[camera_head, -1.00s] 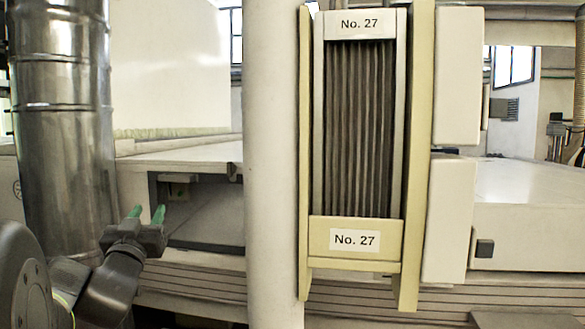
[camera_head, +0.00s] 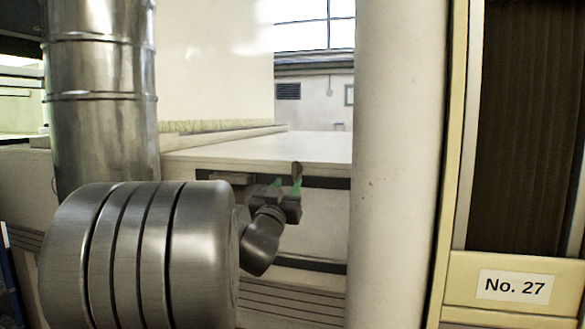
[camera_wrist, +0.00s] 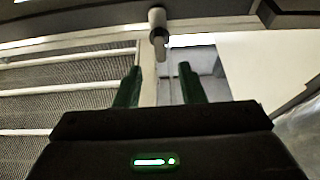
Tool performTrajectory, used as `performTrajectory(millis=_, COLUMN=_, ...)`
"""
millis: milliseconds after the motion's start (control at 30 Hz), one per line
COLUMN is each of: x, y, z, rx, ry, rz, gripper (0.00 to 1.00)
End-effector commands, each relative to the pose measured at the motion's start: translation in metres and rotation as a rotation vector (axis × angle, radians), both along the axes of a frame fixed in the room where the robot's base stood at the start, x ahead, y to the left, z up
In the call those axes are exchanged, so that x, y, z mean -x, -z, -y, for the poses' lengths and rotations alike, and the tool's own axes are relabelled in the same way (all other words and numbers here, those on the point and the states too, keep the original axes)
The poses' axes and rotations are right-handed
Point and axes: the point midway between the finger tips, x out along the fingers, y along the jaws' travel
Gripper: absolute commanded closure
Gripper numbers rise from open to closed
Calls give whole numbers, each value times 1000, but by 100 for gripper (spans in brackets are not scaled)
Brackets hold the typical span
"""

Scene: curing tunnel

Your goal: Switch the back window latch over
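In the wrist view a small pale knob with a grey lever tip (camera_wrist: 159,42) hangs from a dark bar at the top; it looks like the latch. My gripper (camera_wrist: 158,72) is open, with its two green fingers apart and nothing between them. The lever tip lies just beyond the fingertips, roughly in line with the gap, and looks apart from them. In the head view my gripper (camera_head: 287,184) is at the front opening of the pale housing, and a small dark upright piece (camera_head: 297,171) shows beside its fingers. Which latch position is set, I cannot tell.
A pale column (camera_head: 398,150) stands right of my arm, with the yellow-framed No. 27 unit (camera_head: 513,287) beyond it. A shiny metal duct (camera_head: 103,100) stands at the left. The housing's flat top (camera_head: 270,148) is clear. Woven mesh panels (camera_wrist: 60,90) fill the wrist view's left.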

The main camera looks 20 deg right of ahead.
Motion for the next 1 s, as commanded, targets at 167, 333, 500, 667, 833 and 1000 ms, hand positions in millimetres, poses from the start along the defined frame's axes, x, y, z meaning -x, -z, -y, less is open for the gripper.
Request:
performTrajectory(millis=167, x=-30, y=-16, z=23, rx=0, ry=1, rz=-1, gripper=64)
performTrajectory(millis=333, x=-51, y=-28, z=39, rx=0, ry=1, rz=0, gripper=64)
performTrajectory(millis=500, x=-63, y=-33, z=47, rx=0, ry=0, rz=-1, gripper=64)
performTrajectory(millis=667, x=-66, y=-34, z=50, rx=0, ry=-1, rz=-2, gripper=64)
performTrajectory(millis=833, x=-66, y=-34, z=50, rx=-1, ry=0, rz=-1, gripper=64)
performTrajectory(millis=1000, x=-66, y=-34, z=50, rx=-1, ry=0, rz=-1, gripper=91)
